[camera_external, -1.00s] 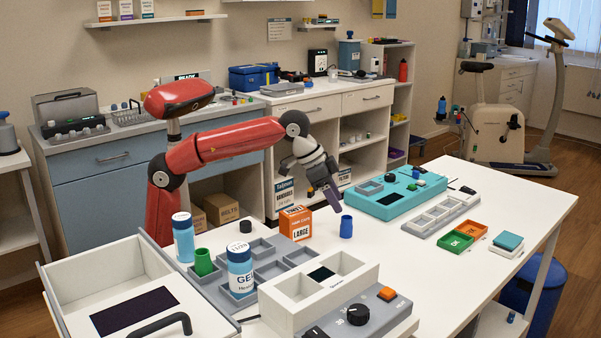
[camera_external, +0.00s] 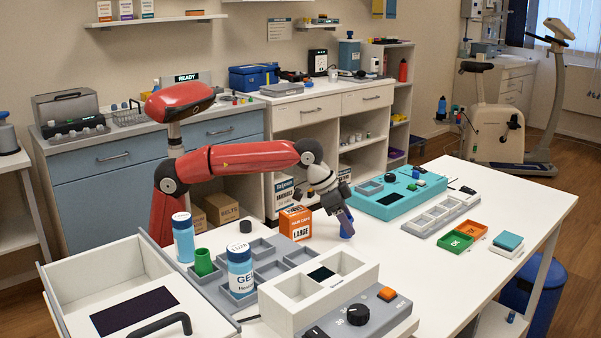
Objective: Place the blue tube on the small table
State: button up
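A small blue tube (camera_external: 346,230) stands on the white table (camera_external: 450,270), just right of an orange box marked LARGE (camera_external: 296,224). My gripper (camera_external: 347,226) points down at the tube, and its fingers hide most of it. I cannot tell whether the fingers are around the tube or only in front of it, nor whether they are open or shut. It is not clear which surface is the small table.
Left of the tube are a grey compartment tray (camera_external: 268,246), a green cup (camera_external: 204,262) and blue bottles (camera_external: 240,270). A teal device (camera_external: 385,200), a grey tray (camera_external: 440,215), and green (camera_external: 455,243) and orange bins (camera_external: 470,229) lie right. The table's front right is clear.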

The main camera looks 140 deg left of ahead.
jog(key=c, duration=0.9)
jog(key=shift+c, duration=0.2)
